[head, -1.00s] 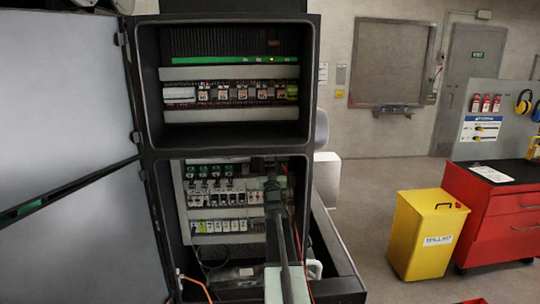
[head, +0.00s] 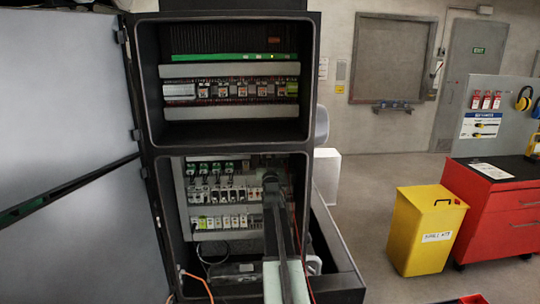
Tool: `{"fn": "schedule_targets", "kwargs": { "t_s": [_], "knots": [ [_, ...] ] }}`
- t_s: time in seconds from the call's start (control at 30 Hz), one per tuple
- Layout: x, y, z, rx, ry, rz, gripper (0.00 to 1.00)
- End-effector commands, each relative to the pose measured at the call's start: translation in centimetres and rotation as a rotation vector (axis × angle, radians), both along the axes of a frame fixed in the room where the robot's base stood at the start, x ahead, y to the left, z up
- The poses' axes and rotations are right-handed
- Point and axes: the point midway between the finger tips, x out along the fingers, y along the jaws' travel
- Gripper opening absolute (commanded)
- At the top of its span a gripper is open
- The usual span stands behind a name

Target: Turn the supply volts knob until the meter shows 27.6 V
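An open control cabinet (head: 146,120) stands in the middle of the head view, with an upper and a lower bay. My arm reaches into the right side of the lower bay. My gripper (head: 270,178) is at its far end, in front of the components there; its fingers are too small and dark to tell open from shut. No supply volts knob can be made out; it may be hidden behind my arm and gripper. No meter reading is legible.
The cabinet door (head: 65,110) stands open on the left. Breaker rows (head: 215,193) fill the lower bay beside my arm.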

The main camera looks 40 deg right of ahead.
Motion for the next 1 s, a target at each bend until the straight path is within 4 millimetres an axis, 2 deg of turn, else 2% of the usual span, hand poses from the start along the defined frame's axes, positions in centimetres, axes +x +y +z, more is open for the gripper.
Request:
{"fn": "schedule_targets", "kwargs": {
  "t_s": [0.07, 0.1, 0.13, 0.17, 0.57, 0.9, 1.0],
  "knots": [
    [-0.1, -0.1, 0.0, 0.000, -0.001, -0.001, 0.00],
    [-0.1, -0.1, 0.0, 0.000, -0.001, -0.001, 0.29],
    [0.0, -0.1, 0.0, 0.000, -0.001, -0.001, 0.37],
    [0.0, -0.1, 0.0, 0.000, -0.001, -0.001, 0.41],
    [-0.5, 0.4, -0.3, 0.000, 0.000, 0.000, 0.41],
    [-4.8, 4.1, -2.9, -0.001, 0.001, 0.000, 0.41],
    [-5.5, 4.8, -3.1, -0.001, 0.001, 0.000, 0.41]
  ]
}}
